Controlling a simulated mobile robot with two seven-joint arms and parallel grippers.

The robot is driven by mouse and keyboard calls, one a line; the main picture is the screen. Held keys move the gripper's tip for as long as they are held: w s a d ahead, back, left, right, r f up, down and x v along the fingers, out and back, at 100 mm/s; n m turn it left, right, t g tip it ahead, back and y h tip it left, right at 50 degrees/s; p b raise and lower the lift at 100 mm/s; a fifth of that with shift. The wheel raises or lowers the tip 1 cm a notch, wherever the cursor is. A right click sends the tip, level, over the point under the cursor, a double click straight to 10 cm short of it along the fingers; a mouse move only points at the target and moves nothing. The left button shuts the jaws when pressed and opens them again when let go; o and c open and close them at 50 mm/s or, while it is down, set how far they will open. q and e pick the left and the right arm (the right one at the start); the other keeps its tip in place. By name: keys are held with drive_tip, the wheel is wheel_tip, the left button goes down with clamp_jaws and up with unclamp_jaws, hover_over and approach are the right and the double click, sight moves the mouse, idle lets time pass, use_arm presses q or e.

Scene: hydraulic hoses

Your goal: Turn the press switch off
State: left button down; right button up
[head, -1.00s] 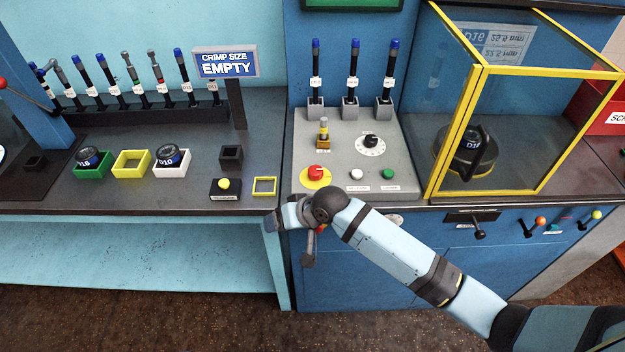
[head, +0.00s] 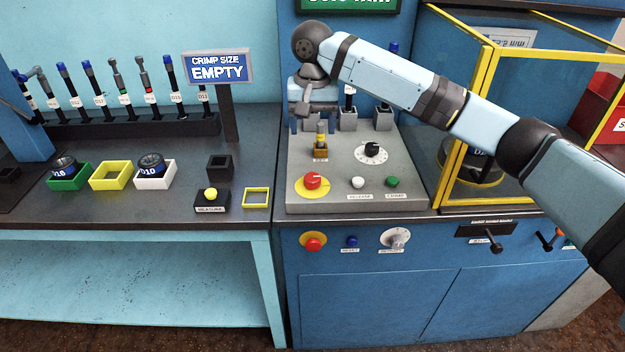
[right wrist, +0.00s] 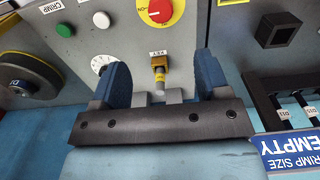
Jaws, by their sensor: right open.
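A red knob (head: 312,181) sits on a round yellow plate on the grey sloped panel (head: 415,190). In the right wrist view the red knob (right wrist: 159,10) is at the top edge, with a small "ON" mark on its plate. A yellow key switch (head: 320,147) stands behind the knob; in the wrist view the key switch (right wrist: 159,73) shows between my fingers. My right gripper (head: 312,120) is over the back left of the panel, beyond the key switch. Its blue fingers (right wrist: 161,75) are apart with nothing held. My left gripper is out of view.
A white button (head: 358,183), a green button (head: 393,182) and a black dial (head: 372,149) share the panel. A yellow-framed clear guard (head: 487,120) is to the right. A red knob (head: 313,243) is on the front face.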

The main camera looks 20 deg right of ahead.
sight(313, 177)
wheel_tip(313, 177, down, 14)
drive_tip(key=shift+r+b, duration=0.2)
drive_tip(key=shift+b, duration=0.4)
